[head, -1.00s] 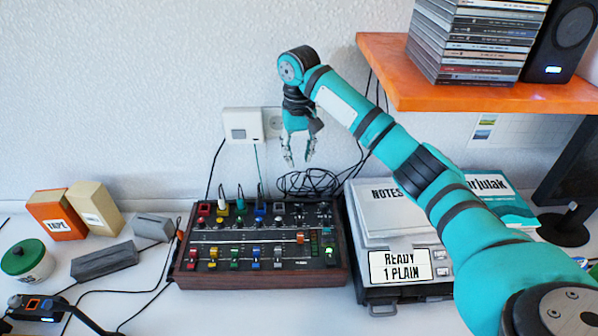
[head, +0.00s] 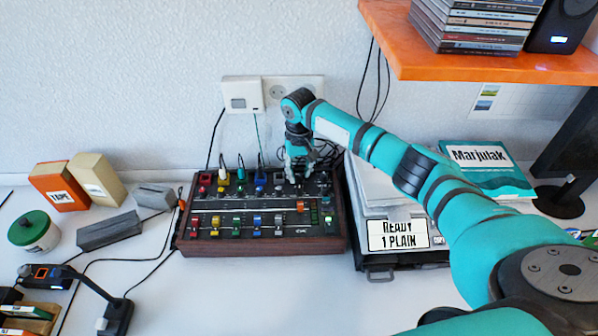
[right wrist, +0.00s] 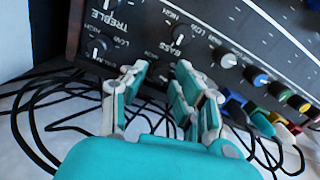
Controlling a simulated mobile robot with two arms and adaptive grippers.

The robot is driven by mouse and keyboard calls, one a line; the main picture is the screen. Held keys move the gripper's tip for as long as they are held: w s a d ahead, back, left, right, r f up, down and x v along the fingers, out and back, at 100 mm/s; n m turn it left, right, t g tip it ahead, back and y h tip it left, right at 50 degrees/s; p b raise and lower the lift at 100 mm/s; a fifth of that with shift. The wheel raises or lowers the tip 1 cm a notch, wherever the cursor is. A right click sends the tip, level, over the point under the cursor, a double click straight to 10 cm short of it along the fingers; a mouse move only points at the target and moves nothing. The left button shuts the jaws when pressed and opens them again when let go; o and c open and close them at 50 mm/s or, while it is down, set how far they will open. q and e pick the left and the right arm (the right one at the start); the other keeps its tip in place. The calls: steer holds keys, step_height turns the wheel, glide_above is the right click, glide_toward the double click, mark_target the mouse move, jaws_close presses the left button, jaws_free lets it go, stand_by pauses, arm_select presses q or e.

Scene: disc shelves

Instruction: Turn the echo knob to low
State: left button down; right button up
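The mixer (head: 263,246) is a dark panel with wooden sides, knobs and coloured sliders, standing on the white table. My right gripper (head: 298,178) points down over its back right part, where small dark knobs sit. I cannot read an echo label; the fingers hide part of the panel. My left gripper is not in view.
Coloured cables and plugs run along the mixer's back edge. An orange shelf (head: 480,68) with discs overhangs at the upper right. A grey box (head: 108,231) lies to the left.

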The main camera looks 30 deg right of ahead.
steer(key=shift+f, duration=0.45)
jaws_close()
steer(key=shift+r+n+p, duration=0.25)
steer(key=shift+n+p, duration=0.15)
steer(key=shift+p, duration=0.15)
steer(key=shift+n+p, duration=0.45)
steer(key=shift+n, duration=0.15)
steer(key=shift+f+n+p, duration=0.1)
steer(key=shift+n+p, duration=0.35)
steer(key=shift+n, duration=0.45)
steer(key=shift+f+n, duration=0.1)
steer(key=shift+n, duration=0.4)
jaws_free()
